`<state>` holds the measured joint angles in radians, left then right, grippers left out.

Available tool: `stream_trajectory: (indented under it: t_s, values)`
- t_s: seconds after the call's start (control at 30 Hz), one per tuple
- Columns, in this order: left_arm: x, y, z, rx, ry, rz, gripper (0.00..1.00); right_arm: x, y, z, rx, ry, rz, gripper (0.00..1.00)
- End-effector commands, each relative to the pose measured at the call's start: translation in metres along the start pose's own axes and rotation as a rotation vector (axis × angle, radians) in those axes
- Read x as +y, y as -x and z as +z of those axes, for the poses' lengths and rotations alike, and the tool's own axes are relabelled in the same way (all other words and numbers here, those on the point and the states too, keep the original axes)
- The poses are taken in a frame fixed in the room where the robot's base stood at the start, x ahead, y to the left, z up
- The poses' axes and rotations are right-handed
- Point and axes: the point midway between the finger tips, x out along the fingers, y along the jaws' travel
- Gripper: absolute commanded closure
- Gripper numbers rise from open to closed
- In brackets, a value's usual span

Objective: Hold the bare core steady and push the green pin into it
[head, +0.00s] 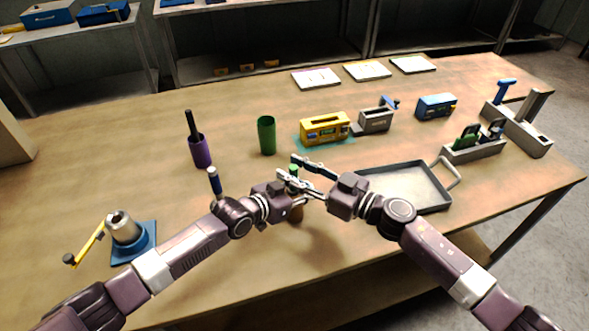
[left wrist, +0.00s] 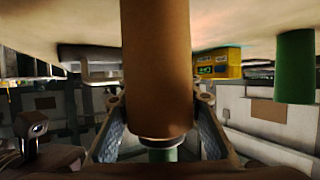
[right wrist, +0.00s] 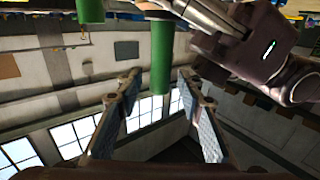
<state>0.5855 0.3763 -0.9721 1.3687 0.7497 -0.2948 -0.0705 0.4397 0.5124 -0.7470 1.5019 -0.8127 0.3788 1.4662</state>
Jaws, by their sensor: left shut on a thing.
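The bare core (left wrist: 158,70) is a brown upright cylinder. My left gripper (left wrist: 158,118) is shut around it; its lower part (head: 297,213) shows below the gripper in the head view. The green pin (left wrist: 160,155) is at the core's upper end, in line with it; how deep it sits I cannot tell. Its top (head: 294,161) shows above the grippers in the head view. My right gripper (right wrist: 158,82) is open, with the green pin (right wrist: 161,60) between its fingertips and space on both sides. In the head view, the two grippers (head: 286,183) (head: 303,172) overlap.
A green cup (head: 267,136) and a purple cup (head: 201,151) stand behind. A yellow box (head: 325,129) is behind the grippers, and a grey tray (head: 415,204) lies right. A blue-based stand (head: 147,243) is at left. The front table area is mostly clear.

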Motion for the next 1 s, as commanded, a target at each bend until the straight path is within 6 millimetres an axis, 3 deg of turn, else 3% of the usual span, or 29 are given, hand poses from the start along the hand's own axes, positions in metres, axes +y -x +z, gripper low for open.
stream_trajectory:
  t_s: [0.37, 0.8, 1.0]
  values:
    - [0.000, 0.000, 0.000, -0.001, 0.000, 0.000, 1.00, 0.001, 0.009, 0.002, -0.003, -0.002, 0.002, 0.64]
    - [0.000, 0.000, 0.001, -0.001, 0.000, 0.000, 1.00, 0.000, 0.095, 0.002, -0.004, -0.001, 0.001, 0.64]
    - [0.000, 0.000, 0.000, -0.001, 0.000, 0.000, 1.00, 0.000, 0.116, 0.001, -0.002, -0.001, 0.001, 0.64]
